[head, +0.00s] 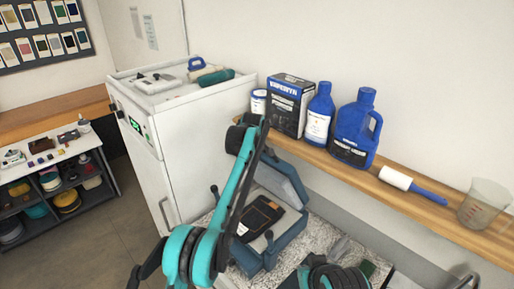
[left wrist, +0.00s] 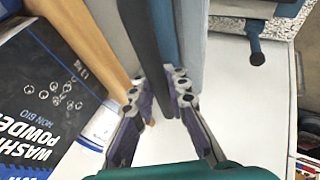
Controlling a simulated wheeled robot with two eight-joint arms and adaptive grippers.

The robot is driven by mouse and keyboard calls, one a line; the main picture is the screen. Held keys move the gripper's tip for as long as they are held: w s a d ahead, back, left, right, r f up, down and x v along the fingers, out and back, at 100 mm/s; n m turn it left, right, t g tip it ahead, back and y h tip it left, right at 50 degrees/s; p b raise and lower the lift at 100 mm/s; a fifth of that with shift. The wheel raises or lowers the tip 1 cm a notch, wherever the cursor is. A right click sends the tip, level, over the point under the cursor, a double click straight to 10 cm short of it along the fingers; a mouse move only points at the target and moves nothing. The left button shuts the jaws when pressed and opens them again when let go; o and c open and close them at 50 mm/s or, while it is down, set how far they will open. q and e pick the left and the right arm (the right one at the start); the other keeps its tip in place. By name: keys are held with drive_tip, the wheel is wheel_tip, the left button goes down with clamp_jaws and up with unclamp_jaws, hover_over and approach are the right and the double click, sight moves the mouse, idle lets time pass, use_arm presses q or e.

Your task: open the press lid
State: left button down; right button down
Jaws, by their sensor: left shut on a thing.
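The press (head: 262,250) is a blue-grey device on the speckled counter, partly behind my left arm. Its lid (head: 286,176) stands raised and tilted back, showing the bed below. A dark flat piece with a tan edge (head: 259,217) lies on the bed. My left gripper (head: 245,134) is at the lid's upper far edge, by the shelf. In the left wrist view its fingers (left wrist: 158,92) are shut on a dark slate bar (left wrist: 150,45), which looks like the lid's edge. A press knob (left wrist: 257,56) shows at upper right there. My right gripper is out of view.
A wooden shelf (head: 407,188) behind the press holds a washing powder box (head: 291,104), blue bottles (head: 357,130), a lint roller (head: 412,186) and a beaker (head: 484,203). A white cabinet (head: 150,170) stands left of the press. Open floor lies farther left.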

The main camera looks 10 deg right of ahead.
use_arm(q)
drive_tip(key=c, duration=1.5)
unclamp_jaws()
drive_tip(key=shift+r, duration=0.1)
drive_tip(key=shift+s+r, duration=0.1)
drive_tip(key=v, duration=1.1)
drive_tip(key=shift+s+a+r, duration=0.1)
drive_tip(key=shift+s+r, duration=0.15)
drive_tip(key=shift+r, duration=0.05)
